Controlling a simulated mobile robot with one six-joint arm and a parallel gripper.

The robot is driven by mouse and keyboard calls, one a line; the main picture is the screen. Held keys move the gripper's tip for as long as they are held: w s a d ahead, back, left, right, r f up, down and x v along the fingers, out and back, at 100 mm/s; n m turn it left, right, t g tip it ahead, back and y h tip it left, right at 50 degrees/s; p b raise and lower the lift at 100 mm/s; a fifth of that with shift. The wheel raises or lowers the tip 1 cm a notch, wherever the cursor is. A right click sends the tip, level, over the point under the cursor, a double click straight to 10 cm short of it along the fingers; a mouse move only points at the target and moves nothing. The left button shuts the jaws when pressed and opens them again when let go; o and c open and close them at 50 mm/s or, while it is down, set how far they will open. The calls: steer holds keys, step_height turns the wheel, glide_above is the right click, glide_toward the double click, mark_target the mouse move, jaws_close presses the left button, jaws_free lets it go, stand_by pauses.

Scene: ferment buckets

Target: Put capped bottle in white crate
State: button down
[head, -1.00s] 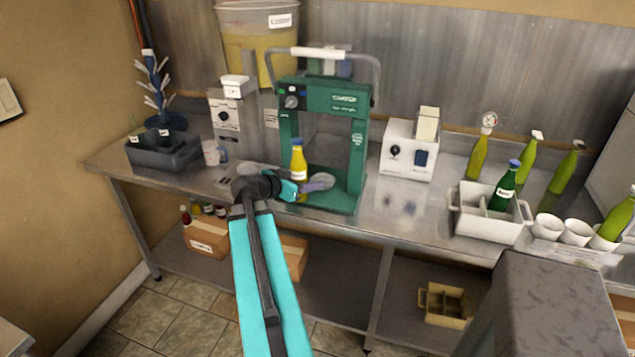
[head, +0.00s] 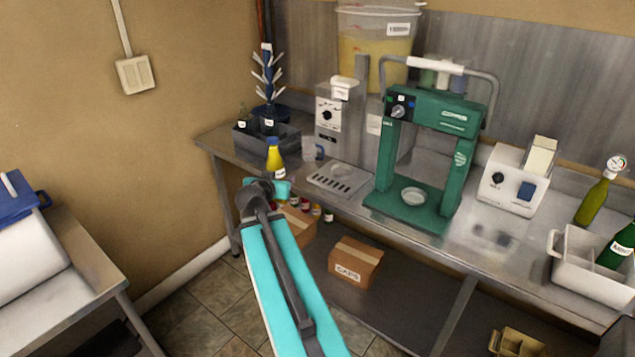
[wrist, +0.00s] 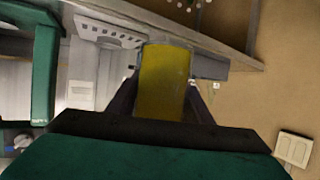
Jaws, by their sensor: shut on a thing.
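My gripper (head: 278,182) is shut on a yellow bottle (head: 276,160) with a white label. The bottle is upright in front of the counter's left part, clear of the green machine. The top of the bottle is small, and I cannot tell its cap clearly. In the wrist view the yellow bottle (wrist: 165,82) fills the space between my dark fingers. The white crate (head: 590,283) stands on the counter at the far right, cut off by the picture edge.
The green machine (head: 415,190) stands mid-counter, with a drip tray (head: 338,180) on its left and a white device (head: 515,185) on its right. A grey bin (head: 262,140) holds dark bottles at the counter's left end. A second table (head: 60,270) stands at left.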

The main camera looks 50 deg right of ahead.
steer(key=w+a+r+n+t+y, duration=0.2)
steer(key=w+a+n+t+y, duration=0.1)
steer(key=w+a, duration=0.55)
steer(key=w+a+r+n+t+y, duration=0.25)
steer(key=w+a, duration=0.25)
steer(key=a, duration=0.7)
steer(key=w+a+r+n+y, duration=0.1)
steer(key=a+r+n+y, duration=0.1)
steer(key=a, duration=0.6)
steer(key=w+a+r+n+t+y, duration=0.1)
steer(key=w+a+r+n+y, duration=0.1)
steer(key=a, duration=0.5)
steer(key=w+a+r+n+y, duration=0.1)
steer(key=a+r+n+y, duration=0.1)
steer(key=a, duration=0.6)
steer(key=shift+w+a+r+t, duration=0.3)
steer(key=shift+w+r+t, duration=0.1)
steer(key=shift+r, duration=0.2)
steer(key=shift+n, duration=0.25)
